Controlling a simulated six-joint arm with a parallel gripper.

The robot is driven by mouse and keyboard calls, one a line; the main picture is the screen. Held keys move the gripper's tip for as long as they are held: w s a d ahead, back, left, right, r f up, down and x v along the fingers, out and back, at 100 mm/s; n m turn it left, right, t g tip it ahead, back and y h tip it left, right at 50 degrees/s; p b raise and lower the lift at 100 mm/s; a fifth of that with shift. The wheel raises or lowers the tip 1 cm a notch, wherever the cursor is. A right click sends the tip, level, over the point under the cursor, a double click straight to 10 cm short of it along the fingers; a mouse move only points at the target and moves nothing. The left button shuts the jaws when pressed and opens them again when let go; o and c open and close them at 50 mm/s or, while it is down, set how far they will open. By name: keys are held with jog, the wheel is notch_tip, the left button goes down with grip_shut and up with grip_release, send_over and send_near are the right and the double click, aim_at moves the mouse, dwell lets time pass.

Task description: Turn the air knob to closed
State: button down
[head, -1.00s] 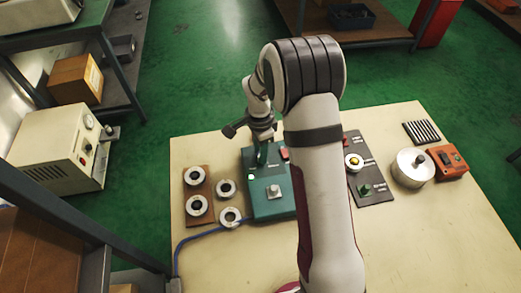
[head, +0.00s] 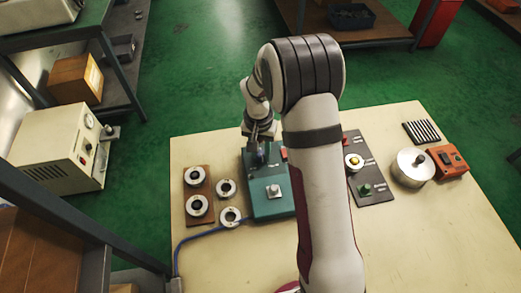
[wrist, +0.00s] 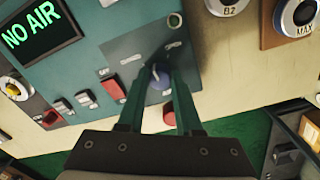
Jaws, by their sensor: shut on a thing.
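The air knob (wrist: 160,77) is blue and sits on a grey plate of the teal box (head: 268,203). My gripper (wrist: 160,72) is shut on the knob, with one green finger on each side of it. In the head view my gripper (head: 260,152) is over the far left part of the teal box, and it hides the knob there. A dark screen (wrist: 40,32) on the box reads NO AIR in green letters. The markings around the knob are too small to read.
Red switches (wrist: 62,106) and a red part (wrist: 168,112) are close to the fingers. Bearing rings (head: 230,216) and a brown ring board (head: 200,215) lie left of the box. A dark panel (head: 375,188) and a metal pot (head: 408,172) stand to the right.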

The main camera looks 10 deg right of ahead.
aim_at(259, 154)
jog(key=n, duration=0.3)
jog(key=shift+n, duration=2.1)
jog(key=c, duration=0.6)
grip_release()
jog(key=shift+r, duration=0.15)
jog(key=r, duration=1.5)
jog(key=shift+s+a+r, duration=0.1)
jog(key=shift+a+r, duration=0.15)
jog(key=shift+r, duration=0.05)
